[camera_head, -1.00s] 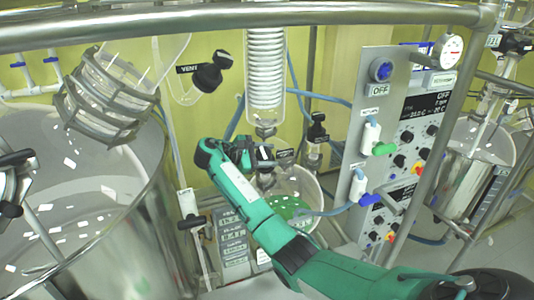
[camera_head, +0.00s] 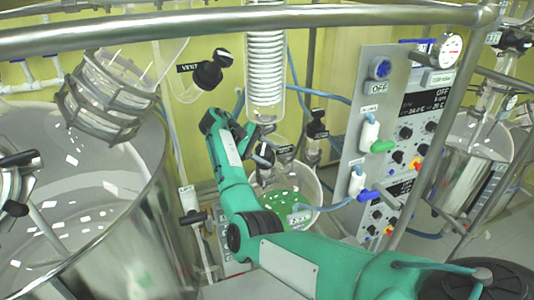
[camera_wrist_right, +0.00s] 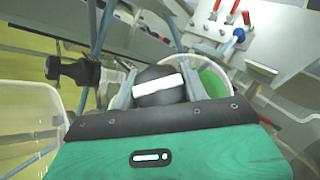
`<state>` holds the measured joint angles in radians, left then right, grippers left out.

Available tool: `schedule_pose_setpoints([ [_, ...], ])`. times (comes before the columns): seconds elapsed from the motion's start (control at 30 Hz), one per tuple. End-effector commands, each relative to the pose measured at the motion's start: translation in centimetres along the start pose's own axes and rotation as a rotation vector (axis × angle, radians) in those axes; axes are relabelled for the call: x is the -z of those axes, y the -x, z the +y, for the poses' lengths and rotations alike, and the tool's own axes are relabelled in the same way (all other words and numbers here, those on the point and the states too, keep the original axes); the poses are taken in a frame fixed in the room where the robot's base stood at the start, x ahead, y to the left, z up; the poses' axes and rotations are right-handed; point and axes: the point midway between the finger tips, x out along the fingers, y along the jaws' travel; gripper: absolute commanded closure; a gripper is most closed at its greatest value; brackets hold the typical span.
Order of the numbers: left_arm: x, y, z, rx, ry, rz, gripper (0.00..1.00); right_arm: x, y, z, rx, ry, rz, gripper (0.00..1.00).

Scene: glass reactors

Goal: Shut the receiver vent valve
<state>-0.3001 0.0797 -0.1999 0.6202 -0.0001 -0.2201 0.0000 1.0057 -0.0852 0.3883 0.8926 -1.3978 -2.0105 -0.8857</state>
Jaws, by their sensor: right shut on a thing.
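My right gripper (camera_head: 254,142) reaches in beneath the glass condenser coil (camera_head: 265,62). In the right wrist view its fingers (camera_wrist_right: 157,82) are shut on a black valve knob (camera_wrist_right: 160,92) with a white marking. The same black knob (camera_head: 264,154) shows in the head view above the round glass receiver (camera_head: 308,178), which holds green liquid. The knob's own label is too small to read, and my arm and gripper partly hide the valve. My left gripper is not in view.
Another black valve (camera_head: 317,130) stands just right of the held knob. A black valve labelled VENT (camera_head: 208,74) sits at upper left. A control panel (camera_head: 375,75) stands to the right, a large steel vessel (camera_head: 150,235) to the left. A metal rail (camera_head: 300,15) crosses above.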

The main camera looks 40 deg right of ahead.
Motion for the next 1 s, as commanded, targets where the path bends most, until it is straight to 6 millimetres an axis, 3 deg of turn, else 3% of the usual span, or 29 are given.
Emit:
schedule_pose_setpoints([
  [0.43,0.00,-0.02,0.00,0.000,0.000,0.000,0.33,0.09,-0.12,-0.15,0.010,-0.003,-0.001,0.78],
  [0.47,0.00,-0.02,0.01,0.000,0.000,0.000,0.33,0.09,-0.12,-0.15,0.010,-0.003,-0.001,0.53],
  [0.57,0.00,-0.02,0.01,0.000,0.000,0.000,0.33,0.08,-0.11,-0.13,0.010,-0.003,-0.001,0.34],
  [1.0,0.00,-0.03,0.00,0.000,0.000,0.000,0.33,0.03,-0.12,-0.02,-0.013,0.007,-0.001,0.33],
])
